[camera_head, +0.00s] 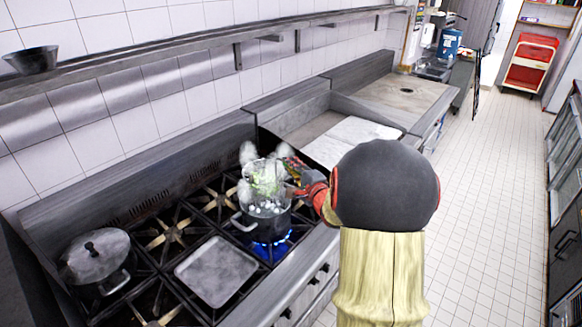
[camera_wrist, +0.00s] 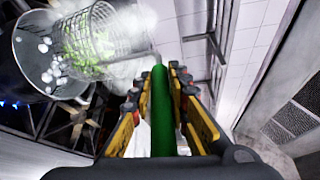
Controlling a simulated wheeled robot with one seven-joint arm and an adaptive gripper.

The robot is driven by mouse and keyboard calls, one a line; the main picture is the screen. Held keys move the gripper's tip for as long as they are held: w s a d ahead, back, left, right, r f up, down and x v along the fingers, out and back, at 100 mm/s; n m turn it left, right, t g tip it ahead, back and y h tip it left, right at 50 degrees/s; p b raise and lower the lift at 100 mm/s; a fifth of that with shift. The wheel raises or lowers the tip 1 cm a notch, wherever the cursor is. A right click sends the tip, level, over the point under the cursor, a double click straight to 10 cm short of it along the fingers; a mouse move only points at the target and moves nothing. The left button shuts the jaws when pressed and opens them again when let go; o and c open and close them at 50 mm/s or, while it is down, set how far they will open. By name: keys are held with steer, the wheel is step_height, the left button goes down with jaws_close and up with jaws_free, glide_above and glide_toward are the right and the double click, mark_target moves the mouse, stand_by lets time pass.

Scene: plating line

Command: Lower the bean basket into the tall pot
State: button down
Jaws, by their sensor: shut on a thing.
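My gripper (camera_wrist: 158,95) is shut on the green handle (camera_wrist: 160,115) of the bean basket. The wire basket (camera_wrist: 100,38), with green beans in it, shows in the wrist view and also in the head view (camera_head: 266,178). In the head view it is over the tall dark pot (camera_head: 268,227), which stands on a lit burner with a blue flame. White bubbles and steam rise around the basket. Steam blurs how far the basket's bottom is inside the pot's rim. In the wrist view the pot (camera_wrist: 30,75) is beside and partly behind the basket.
A lidded pot (camera_head: 97,258) stands on the stove at the left, and a square flat plate (camera_head: 216,271) lies on the grates in front. A shelf (camera_head: 200,60) with a dark bowl (camera_head: 32,60) runs along the tiled wall. A counter lies beyond the stove.

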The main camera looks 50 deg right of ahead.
step_height(320, 180, down, 20)
steer(key=b, duration=1.5)
stand_by(0.4)
steer(key=shift+r, duration=0.1)
steer(key=c, duration=1.7)
jaws_free()
steer(key=shift+o, duration=0.3)
steer(key=v, duration=1.2)
